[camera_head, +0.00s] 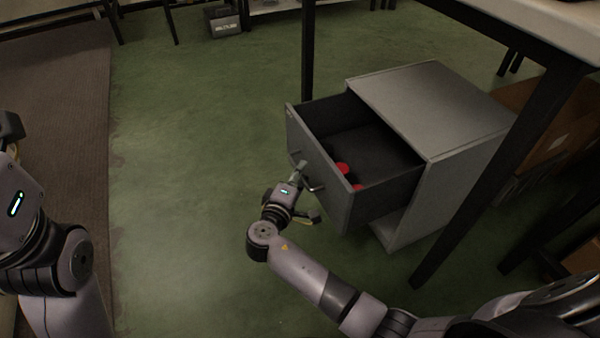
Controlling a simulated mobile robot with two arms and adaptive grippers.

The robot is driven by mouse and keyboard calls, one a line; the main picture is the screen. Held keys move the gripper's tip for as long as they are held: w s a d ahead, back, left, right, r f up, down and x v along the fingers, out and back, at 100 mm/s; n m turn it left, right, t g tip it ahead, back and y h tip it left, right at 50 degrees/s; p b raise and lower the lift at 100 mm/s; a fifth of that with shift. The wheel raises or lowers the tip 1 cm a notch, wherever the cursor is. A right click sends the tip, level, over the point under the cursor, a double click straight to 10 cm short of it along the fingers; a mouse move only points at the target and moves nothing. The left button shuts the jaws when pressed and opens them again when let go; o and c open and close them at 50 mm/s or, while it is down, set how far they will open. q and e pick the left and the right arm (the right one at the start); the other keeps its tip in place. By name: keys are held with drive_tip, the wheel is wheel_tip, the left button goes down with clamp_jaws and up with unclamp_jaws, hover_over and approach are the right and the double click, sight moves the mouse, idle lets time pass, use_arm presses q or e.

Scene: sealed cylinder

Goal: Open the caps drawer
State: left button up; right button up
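The caps drawer (318,160) is the upper drawer of a grey cabinet (440,105) under the table. It is pulled well out toward the left and its dark inside shows. Red caps (342,168) lie in it near the front, partly hidden by the drawer front. A bar handle (315,186) is on the drawer front. My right gripper (300,178) is at this handle, with its fingers close to or around it; their gap is too small to make out. My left arm is at the left edge, and its fingers are not clearly shown.
A table with dark legs (500,170) stands over the cabinet, and one leg is just right of it. A cardboard box (550,125) is behind that leg. Green floor (190,180) left of the drawer is clear. A small grey box (222,20) stands at the back.

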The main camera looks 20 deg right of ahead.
drive_tip(key=v, duration=1.1)
drive_tip(key=shift+s, duration=0.1)
